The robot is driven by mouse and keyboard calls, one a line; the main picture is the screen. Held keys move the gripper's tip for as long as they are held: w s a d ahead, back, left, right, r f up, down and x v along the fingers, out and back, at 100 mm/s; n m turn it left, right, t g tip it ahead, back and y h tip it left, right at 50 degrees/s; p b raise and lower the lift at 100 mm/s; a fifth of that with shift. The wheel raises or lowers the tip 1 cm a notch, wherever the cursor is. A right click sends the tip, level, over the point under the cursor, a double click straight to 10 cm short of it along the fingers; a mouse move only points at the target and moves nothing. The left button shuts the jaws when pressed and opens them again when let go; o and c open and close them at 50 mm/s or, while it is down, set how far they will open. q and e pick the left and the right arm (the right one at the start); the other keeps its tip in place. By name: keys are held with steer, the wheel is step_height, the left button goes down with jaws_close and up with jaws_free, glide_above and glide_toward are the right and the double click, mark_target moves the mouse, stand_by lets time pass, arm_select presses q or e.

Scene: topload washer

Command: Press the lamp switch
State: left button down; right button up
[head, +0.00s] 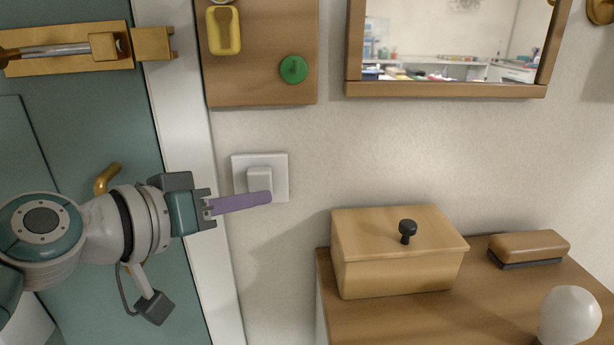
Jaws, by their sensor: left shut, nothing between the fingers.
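The lamp switch (259,176) is a white square plate with a raised rocker on the wall, right of the door frame. My left gripper (268,197) comes in from the left with its purple fingers shut and empty. In the picture its fingertips overlap the lower part of the rocker. I cannot tell whether they touch it or are a little in front of it. My right gripper is not in view.
A green door with a brass bolt (100,45) is at the left. A wooden board (250,85) with a green knob hangs above the switch. A lidded wooden box (390,270), a brush (528,248) and a white bulb (568,315) are on the cabinet at the lower right.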

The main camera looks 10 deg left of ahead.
arm_select(q)
steer(key=shift+s+d+p, duration=0.3)
steer(key=shift+s+p, duration=0.05)
steer(key=shift+s, duration=0.6)
steer(key=shift+s+d+p, duration=0.25)
steer(key=shift+s+p, duration=0.1)
steer(key=shift+s, duration=0.6)
steer(key=shift+s+d+p, duration=0.3)
steer(key=shift+s+p, duration=0.05)
steer(key=shift+s, duration=0.6)
